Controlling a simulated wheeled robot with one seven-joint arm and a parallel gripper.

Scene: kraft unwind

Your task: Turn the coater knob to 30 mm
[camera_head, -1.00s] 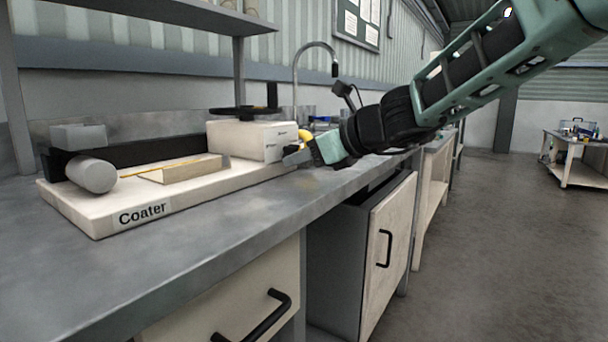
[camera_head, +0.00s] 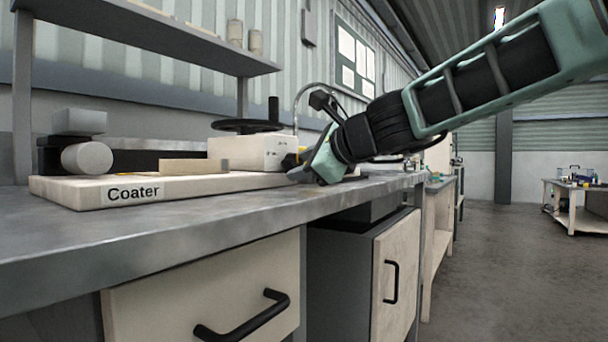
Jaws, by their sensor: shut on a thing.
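The coater (camera_head: 60,192) is a pale base with a "Coater" label, standing on the grey metal bench. A grey cylinder (camera_head: 88,158) sits at its left end and a white box (camera_head: 262,152) at its right end. My gripper (camera_head: 296,160) is at the right end face of this box, shut on the coater knob there. The knob is mostly hidden behind the fingers, and its setting and any scale marks cannot be read.
A black handwheel (camera_head: 243,126) with an upright handle tops the white box, close to my gripper. A shelf (camera_head: 150,38) hangs above. The bench front (camera_head: 180,235) is clear. A cupboard (camera_head: 385,280) and drawer (camera_head: 215,295) are below.

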